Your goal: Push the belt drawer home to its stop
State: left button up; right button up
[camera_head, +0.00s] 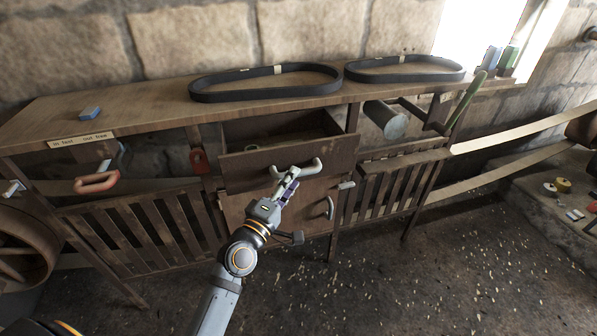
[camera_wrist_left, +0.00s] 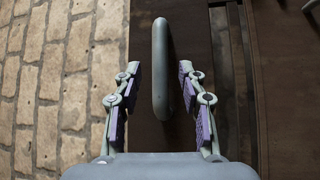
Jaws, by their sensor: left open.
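The belt drawer (camera_head: 243,170) is a dark wooden drawer under the bench top, standing part way out with its open inside showing behind the front. Its pale grey bar handle (camera_head: 312,165) is on the front panel. My left gripper (camera_head: 287,184) is at this handle, just in front of the drawer front. In the left wrist view the handle (camera_wrist_left: 160,60) lies between the two spread fingers of the gripper (camera_wrist_left: 158,95), with gaps on both sides. The gripper is open and holds nothing. My right gripper does not show.
Two black belts (camera_head: 265,94) lie on the bench top (camera_head: 150,107), with a small blue block (camera_head: 90,112) at left. A cupboard door with a grey handle (camera_head: 330,208) is below the drawer.

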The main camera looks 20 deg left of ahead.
pick_arm(q)
jog(key=shift+x, duration=1.9)
jog(key=shift+c, duration=0.4)
grip_shut()
